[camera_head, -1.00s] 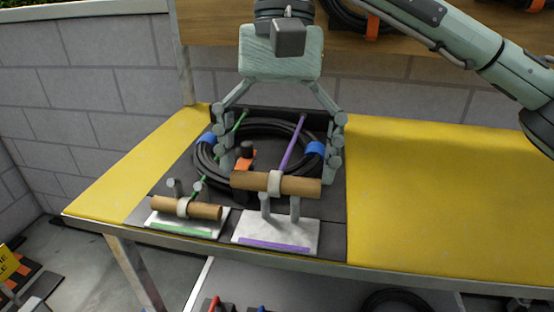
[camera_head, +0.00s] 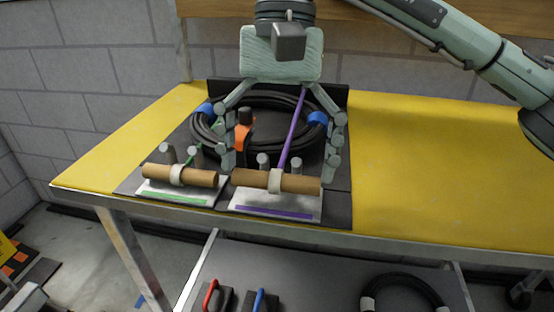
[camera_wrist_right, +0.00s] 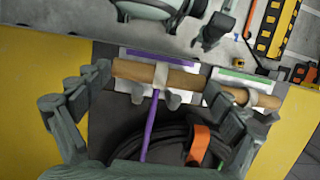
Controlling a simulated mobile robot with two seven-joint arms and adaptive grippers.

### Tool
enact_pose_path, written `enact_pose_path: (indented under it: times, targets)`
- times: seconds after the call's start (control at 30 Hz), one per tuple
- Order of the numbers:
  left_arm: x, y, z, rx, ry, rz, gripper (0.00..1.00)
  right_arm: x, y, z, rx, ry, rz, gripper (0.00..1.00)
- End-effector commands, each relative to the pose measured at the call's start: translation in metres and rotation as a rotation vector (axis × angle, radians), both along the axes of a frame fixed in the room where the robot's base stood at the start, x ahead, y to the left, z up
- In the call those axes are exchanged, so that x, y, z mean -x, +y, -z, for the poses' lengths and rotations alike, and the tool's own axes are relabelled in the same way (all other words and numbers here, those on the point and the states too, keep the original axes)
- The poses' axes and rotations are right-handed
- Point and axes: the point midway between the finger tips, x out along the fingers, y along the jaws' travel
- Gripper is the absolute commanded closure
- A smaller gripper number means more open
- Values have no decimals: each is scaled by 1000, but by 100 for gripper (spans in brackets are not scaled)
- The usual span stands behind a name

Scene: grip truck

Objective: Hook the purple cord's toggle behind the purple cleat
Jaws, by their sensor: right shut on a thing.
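The purple cord (camera_head: 293,130) runs from the back of the dark board to a brown toggle (camera_head: 250,178) with a pale middle band. My right gripper (camera_head: 276,178) is shut on this toggle, a finger at each end. The purple cleat (camera_head: 275,212) is a white plate with a purple strip and two grey posts. The toggle lies level on the front side of the posts, low over the plate. In the right wrist view the cord (camera_wrist_right: 151,128) leads between the posts. Whether the toggle touches the posts is unclear. My left gripper is out of view.
The green cord's toggle (camera_head: 205,178) sits at the green cleat (camera_head: 172,198), close on the left. A coiled black cable (camera_head: 270,100) with blue ties and an orange clamp (camera_head: 243,138) lies behind. The yellow tabletop (camera_head: 440,170) is clear on the right.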

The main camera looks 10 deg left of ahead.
Motion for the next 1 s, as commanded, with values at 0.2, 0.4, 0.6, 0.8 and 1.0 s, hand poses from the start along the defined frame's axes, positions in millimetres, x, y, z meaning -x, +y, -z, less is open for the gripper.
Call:
enact_pose_path:
  times: [0.2,0.4,0.6,0.8,1.0]
  targets:
    - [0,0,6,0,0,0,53,1,0,8,-1,2,-2,35]
    - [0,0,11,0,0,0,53,1,0,14,-1,2,-2,35]
    - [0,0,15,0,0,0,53,1,0,19,-1,2,-2,35]
    - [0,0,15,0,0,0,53,1,0,18,-1,2,-2,35]
    - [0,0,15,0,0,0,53,1,0,18,-1,2,-2,0]
